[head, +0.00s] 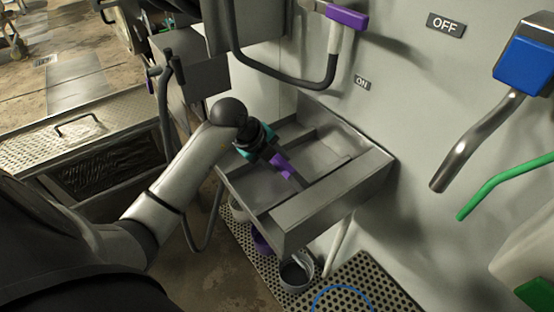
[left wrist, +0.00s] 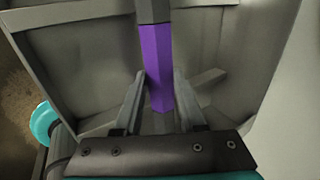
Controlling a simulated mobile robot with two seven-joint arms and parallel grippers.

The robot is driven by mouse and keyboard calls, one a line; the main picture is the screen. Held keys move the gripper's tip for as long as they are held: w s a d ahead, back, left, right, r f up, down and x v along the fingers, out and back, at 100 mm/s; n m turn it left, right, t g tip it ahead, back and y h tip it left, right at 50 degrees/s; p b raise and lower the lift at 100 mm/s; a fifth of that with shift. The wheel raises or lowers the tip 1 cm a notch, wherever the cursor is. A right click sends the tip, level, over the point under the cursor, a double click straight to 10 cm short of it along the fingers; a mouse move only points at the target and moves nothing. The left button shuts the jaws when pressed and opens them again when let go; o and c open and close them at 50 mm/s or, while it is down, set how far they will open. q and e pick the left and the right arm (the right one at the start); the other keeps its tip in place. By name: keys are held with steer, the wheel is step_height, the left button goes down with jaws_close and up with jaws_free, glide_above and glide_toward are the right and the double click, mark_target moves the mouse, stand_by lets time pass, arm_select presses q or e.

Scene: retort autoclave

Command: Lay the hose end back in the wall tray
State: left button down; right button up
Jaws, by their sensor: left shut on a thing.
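The hose end shows as a purple sleeve (head: 284,168) with dark parts, over the grey metal wall tray (head: 335,196). My left gripper (head: 273,158) reaches over the tray from the left and is shut on the purple sleeve. In the left wrist view the purple sleeve (left wrist: 157,60) stands between the two fingers, with a dark grey part beyond it. The tray (left wrist: 75,65) fills the background there, with its walls around the hose end. I cannot tell whether the hose end touches the tray floor. My right gripper is not in view.
A purple-handled valve (head: 346,16) with a dark hose (head: 300,83) is on the wall above the tray. A blue-headed metal pipe (head: 478,138) and a green pipe (head: 500,184) are at right. Buckets (head: 296,275) stand below the tray on perforated mats (head: 372,280).

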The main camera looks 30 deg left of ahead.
arm_select(q)
steer(key=shift+f, duration=0.35)
steer(key=shift+c, duration=2)
jaws_free()
steer(key=shift+s, duration=0.1)
steer(key=p+v, duration=0.2)
steer(key=v, duration=1.3)
steer(key=shift+r, duration=0.15)
